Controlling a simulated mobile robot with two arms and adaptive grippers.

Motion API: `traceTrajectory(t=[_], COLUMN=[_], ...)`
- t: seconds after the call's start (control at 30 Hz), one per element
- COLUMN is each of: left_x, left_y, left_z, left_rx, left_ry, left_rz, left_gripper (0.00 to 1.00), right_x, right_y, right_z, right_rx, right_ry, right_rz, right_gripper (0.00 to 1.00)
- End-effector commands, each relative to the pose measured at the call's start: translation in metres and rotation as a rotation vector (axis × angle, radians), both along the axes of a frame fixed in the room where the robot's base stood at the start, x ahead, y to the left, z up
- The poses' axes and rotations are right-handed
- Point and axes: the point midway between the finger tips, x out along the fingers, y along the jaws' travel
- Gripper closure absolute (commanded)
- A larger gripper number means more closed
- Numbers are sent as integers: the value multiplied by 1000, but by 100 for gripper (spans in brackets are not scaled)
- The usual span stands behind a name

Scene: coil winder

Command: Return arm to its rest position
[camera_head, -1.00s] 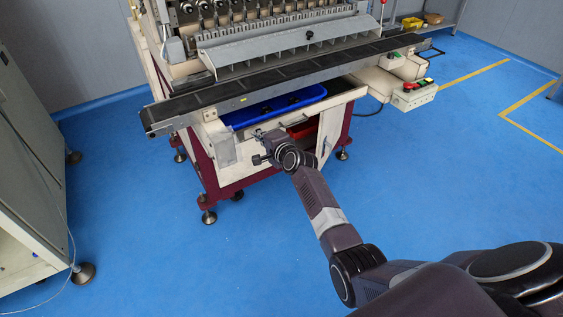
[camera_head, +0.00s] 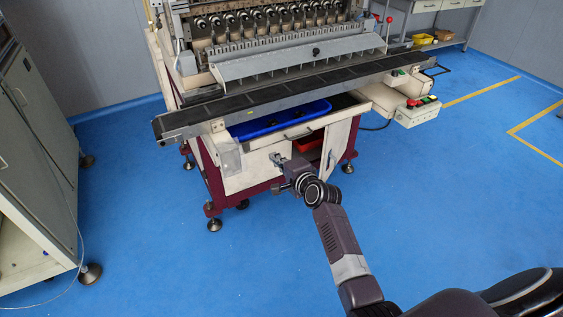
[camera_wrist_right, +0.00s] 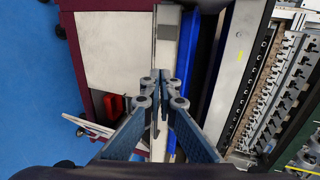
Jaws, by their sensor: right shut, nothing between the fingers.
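My right arm reaches up from the lower right in the head view. Its gripper (camera_head: 279,161) is in front of the coil winder's (camera_head: 262,72) lower cabinet, below the open drawer with the blue tray (camera_head: 290,117). In the right wrist view the two fingers of the right gripper (camera_wrist_right: 162,76) are together with nothing between them. Behind them lie the drawer front and the blue tray (camera_wrist_right: 206,45). I cannot tell the exact gap between the fingertips and the cabinet. My left gripper is not in view.
The black conveyor (camera_head: 290,88) juts out above the drawer. A control box (camera_head: 417,111) sticks out at the right. A cabinet door (camera_head: 337,150) stands open by a red bin (camera_head: 309,142). A grey cabinet (camera_head: 35,150) stands at the left. The blue floor (camera_head: 130,240) is clear.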

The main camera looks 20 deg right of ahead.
Motion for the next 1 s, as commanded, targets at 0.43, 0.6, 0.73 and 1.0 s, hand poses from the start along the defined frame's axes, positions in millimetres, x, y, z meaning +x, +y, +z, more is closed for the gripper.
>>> traceTrajectory(t=[0.43,0.6,0.73,1.0], left_x=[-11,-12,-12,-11], left_y=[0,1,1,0], left_z=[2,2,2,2], left_rx=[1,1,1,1], left_ry=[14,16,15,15], left_rz=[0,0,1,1], left_gripper=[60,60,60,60], right_x=[-36,-40,-58,-159], right_y=[-3,0,8,33], right_z=[11,-5,-63,-239], right_rx=[0,-23,-125,-479], right_ry=[1,25,114,385], right_rz=[0,9,51,274], right_gripper=[100,100,100,100])
